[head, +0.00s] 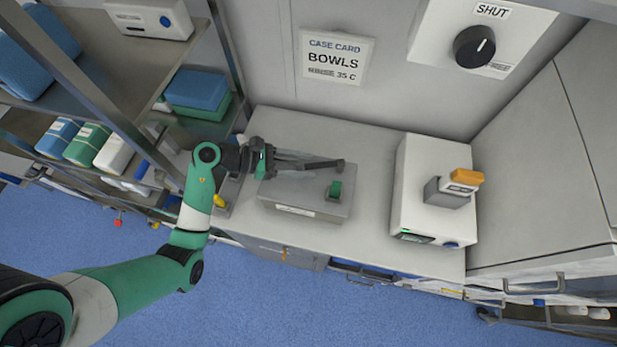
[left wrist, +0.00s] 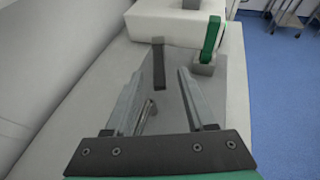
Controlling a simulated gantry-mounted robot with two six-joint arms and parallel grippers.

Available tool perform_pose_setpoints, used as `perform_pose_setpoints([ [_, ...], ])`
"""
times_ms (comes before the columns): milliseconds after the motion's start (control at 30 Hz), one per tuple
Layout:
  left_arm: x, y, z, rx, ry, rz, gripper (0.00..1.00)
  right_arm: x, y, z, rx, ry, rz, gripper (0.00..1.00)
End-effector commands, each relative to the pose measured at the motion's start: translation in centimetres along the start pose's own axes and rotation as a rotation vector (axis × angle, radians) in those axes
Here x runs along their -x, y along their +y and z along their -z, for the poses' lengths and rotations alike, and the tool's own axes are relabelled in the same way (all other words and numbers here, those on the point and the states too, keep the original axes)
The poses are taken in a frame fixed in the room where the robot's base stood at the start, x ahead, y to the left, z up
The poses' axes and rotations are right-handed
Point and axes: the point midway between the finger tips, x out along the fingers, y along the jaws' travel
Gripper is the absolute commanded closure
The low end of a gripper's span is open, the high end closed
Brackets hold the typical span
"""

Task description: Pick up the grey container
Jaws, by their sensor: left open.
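The grey container (head: 300,198) is a low box with a pale label on its front, standing on the white counter. A green upright piece on a grey block (head: 335,190) stands at its right end; it also shows in the left wrist view (left wrist: 210,45). My left gripper (head: 325,164) is open and reaches over the container from the left, along its back part. In the left wrist view my two fingers (left wrist: 160,80) are spread, with a dark bar (left wrist: 158,58) between and beyond their tips. I cannot tell whether the fingers touch the container. My right gripper is not in view.
A white device (head: 425,215) with an orange-topped block stands right of the container on the counter (head: 375,165). Shelves with packs and boxes (head: 195,95) are at the left. A wall card reads "BOWLS" (head: 335,60). A dial (head: 475,46) marked "SHUT" is at upper right.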

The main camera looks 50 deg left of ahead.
Motion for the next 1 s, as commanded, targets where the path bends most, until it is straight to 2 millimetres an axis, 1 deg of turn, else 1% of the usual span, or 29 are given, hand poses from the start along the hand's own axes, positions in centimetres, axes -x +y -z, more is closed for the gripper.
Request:
perform_pose_setpoints([
  [33,-1.0,0.0,0.2,-0.001,0.000,0.004,0.45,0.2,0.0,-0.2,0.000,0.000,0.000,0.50],
  [133,-2.2,0.0,0.1,-0.002,0.001,0.002,0.45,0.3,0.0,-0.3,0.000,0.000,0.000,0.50],
  [200,-2.5,0.1,0.1,-0.002,0.000,0.000,0.45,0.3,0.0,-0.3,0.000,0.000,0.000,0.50],
  [367,-2.5,0.1,0.0,-0.001,0.000,-0.002,0.45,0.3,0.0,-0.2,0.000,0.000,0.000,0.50],
  [400,-2.5,0.1,0.0,-0.001,0.000,-0.002,0.49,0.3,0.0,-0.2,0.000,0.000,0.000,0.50],
  [467,-2.5,0.1,0.0,-0.001,-0.001,-0.002,0.59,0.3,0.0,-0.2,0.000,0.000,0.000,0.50],
  [600,-2.5,0.1,0.0,-0.001,0.000,-0.001,0.85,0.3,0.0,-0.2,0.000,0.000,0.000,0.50],
  [700,-2.5,0.1,0.0,-0.001,0.000,-0.001,1.00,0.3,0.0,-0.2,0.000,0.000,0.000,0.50],
  [1000,-2.5,0.1,0.0,-0.001,0.000,-0.001,1.00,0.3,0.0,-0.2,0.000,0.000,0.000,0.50],
])
